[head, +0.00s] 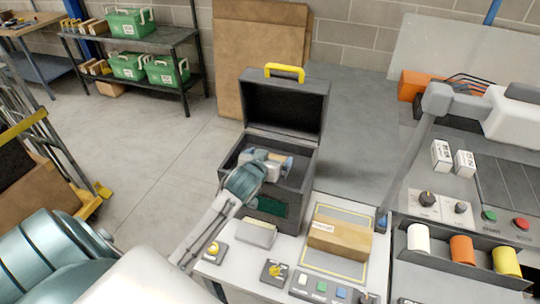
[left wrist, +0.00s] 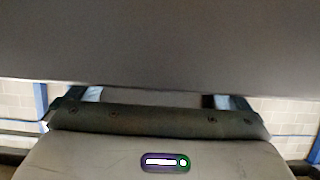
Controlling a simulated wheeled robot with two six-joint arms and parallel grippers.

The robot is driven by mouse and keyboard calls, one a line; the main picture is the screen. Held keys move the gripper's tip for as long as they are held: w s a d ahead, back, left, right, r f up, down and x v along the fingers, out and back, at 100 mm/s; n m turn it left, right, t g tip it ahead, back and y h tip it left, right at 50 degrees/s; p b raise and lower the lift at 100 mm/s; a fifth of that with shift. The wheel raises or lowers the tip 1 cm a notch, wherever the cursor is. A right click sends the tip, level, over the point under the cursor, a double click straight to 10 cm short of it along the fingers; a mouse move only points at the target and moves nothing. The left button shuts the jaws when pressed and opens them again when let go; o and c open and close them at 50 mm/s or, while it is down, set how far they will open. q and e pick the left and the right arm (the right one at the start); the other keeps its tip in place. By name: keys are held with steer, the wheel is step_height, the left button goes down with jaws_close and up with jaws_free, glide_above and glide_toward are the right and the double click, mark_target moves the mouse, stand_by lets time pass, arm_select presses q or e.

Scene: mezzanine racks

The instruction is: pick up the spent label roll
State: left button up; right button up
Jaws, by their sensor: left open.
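My left gripper (head: 274,160) reaches down over the mouth of a dark grey case (head: 290,200) with its lid raised. It is open. A small tan-brown piece (head: 289,163) shows at its fingertips; I cannot tell whether it is the spent label roll. In the left wrist view the left gripper (left wrist: 155,98) has its bluish fingertips far apart, partly hidden by its own body. A plain grey surface fills the top of that view. White (head: 419,238), orange (head: 461,249) and yellow (head: 506,261) rolls stand in a dark tray at the right. My right gripper is not seen.
The case's raised lid (head: 285,106) with its yellow handle (head: 285,71) stands behind the gripper. A cardboard box (head: 339,232) and button panels sit on the white bench in front. Small white boxes (head: 442,155) lie at the right. A grey rack (head: 155,40) holds green crates at the back left.

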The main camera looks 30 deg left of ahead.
arm_select(q)
steer(key=shift+w+a+f, duration=0.1)
steer(key=shift+w+f, duration=0.15)
steer(key=shift+w, duration=0.15)
steer(key=c, duration=0.7)
steer(key=shift+r, duration=0.15)
